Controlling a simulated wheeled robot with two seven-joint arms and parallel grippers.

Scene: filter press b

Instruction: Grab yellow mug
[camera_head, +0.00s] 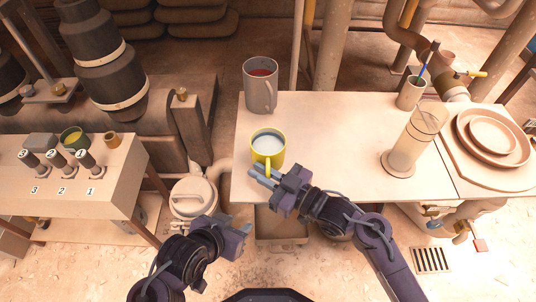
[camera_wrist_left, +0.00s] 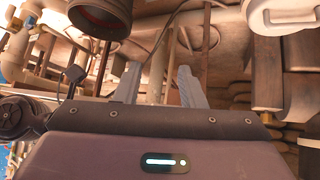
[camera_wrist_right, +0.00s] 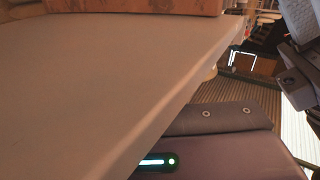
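The yellow mug (camera_head: 282,149), with pale liquid inside, stands upright near the front edge of the white table (camera_head: 335,135). Its handle faces the front. My right gripper (camera_head: 259,175) is at the table's front edge, just below the mug in the head view. Its fingers point left and overlap the area by the handle; I cannot tell whether they touch it or how far apart they are. The mug does not show in either wrist view. My left gripper (camera_head: 242,228) is lower left, off the table. Its fingers stand apart and empty in the left wrist view (camera_wrist_left: 160,90).
A grey mug (camera_head: 258,88) with red content stands behind the yellow mug. A numbered control bench (camera_head: 105,195) is at left. The table's middle is clear.

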